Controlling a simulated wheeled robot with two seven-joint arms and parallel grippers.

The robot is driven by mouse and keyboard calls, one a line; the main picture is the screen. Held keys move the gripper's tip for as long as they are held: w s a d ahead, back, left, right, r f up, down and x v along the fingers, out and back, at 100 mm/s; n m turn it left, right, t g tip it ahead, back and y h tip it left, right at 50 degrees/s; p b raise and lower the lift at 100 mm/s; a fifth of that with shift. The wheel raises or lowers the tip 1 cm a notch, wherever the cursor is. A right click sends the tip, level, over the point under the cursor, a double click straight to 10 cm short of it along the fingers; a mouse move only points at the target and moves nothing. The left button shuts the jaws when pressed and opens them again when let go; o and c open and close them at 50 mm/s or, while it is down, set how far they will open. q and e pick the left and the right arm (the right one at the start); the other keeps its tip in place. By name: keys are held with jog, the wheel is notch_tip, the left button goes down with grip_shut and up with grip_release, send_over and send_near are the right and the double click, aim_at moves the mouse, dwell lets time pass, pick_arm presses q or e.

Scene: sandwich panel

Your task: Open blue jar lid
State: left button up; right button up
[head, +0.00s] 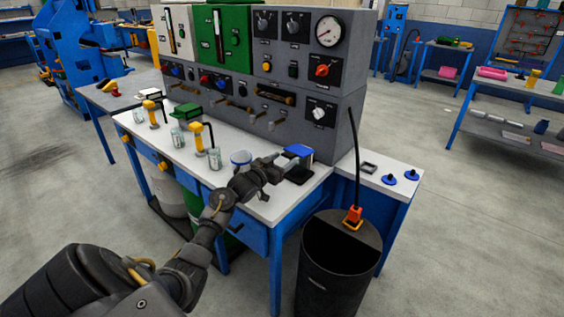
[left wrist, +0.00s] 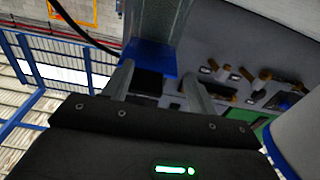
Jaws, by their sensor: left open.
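A squarish jar with a blue lid (head: 299,150) stands near the right end of the white worktop, partly behind my left gripper. In the left wrist view the blue lid (left wrist: 150,57) lies just beyond the fingertips, with the clear grey jar body (left wrist: 158,22) extending above it in the picture. My left gripper (head: 281,160) is at the lid; in the left wrist view its fingers (left wrist: 158,82) are spread with a gap between them. I cannot tell whether either finger touches the lid. My right gripper is not in view.
Several clear jars and yellow-handled taps line the worktop (head: 190,180). A grey control panel (head: 290,80) rises behind. A black bin (head: 335,275) stands in front, and a side shelf holds blue knobs (head: 411,175).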

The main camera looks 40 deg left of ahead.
pick_arm(q)
jog(key=shift+f, duration=0.55)
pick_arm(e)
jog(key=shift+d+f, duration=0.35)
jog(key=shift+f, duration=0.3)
pick_arm(q)
jog(key=s+r+p, duration=0.1)
jog(key=s+p, duration=0.2)
jog(key=s, duration=0.1)
jog(key=s+d+r+p, duration=0.1)
jog(key=s+p, duration=0.3)
jog(key=s+r+p, duration=0.1)
jog(key=s+p, duration=0.3)
jog(key=shift+d+r, duration=0.15)
jog(key=shift+d, duration=0.15)
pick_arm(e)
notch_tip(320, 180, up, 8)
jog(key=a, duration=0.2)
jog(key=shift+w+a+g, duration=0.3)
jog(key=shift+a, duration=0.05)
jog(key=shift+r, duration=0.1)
